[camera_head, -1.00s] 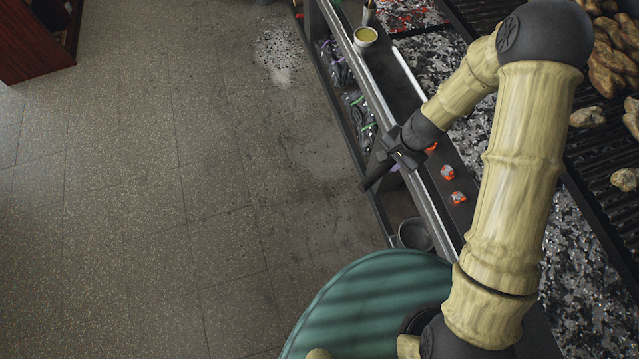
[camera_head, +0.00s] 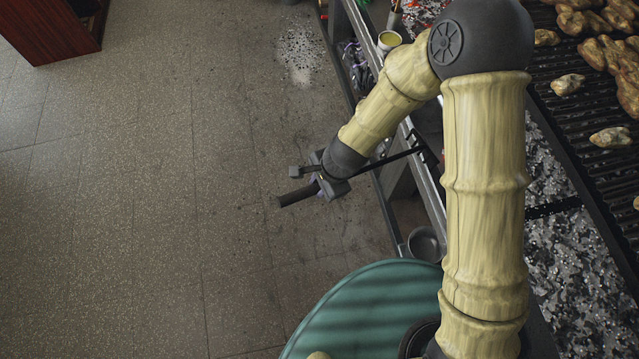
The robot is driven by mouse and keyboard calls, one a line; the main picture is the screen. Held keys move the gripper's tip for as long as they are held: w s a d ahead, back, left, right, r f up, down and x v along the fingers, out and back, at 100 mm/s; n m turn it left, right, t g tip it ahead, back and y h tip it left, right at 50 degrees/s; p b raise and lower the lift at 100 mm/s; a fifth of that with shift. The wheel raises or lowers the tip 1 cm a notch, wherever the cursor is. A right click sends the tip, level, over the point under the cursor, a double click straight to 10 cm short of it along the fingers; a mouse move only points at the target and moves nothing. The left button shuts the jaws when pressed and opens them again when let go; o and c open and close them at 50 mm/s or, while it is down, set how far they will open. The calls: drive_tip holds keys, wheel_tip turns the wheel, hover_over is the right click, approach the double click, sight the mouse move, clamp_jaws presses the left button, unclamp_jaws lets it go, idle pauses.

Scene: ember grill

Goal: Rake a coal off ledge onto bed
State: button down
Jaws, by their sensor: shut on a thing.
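My gripper (camera_head: 318,184) is shut on the dark handle of a rake (camera_head: 290,197), over the floor in front of the grill. The rake's thin rod runs up and right behind my wrist, and its dark head (camera_head: 424,150) is over the grill's front edge. The dark ledge (camera_head: 430,122) shows only in part beside my arm. No coal on the ledge is visible now; my arm covers much of it. The coal bed (camera_head: 565,255) is grey and ashy right of my arm, with a glowing red part (camera_head: 422,10) at the top.
A grill grate (camera_head: 560,100) with several brown food pieces lies at the right. A small yellow-filled cup (camera_head: 389,40) stands at the front edge. A grey bowl (camera_head: 424,243) is on the lower shelf. A cabinet (camera_head: 50,30) is top left. The floor at left is open.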

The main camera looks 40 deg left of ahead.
drive_tip(key=shift+w+d+f+b, duration=1.95)
drive_tip(key=shift+w+d, duration=5.05)
drive_tip(key=shift+w, duration=1.25)
drive_tip(key=s+a+r+p, duration=0.2)
drive_tip(key=s+a+r, duration=0.1)
drive_tip(key=shift+s, duration=0.25)
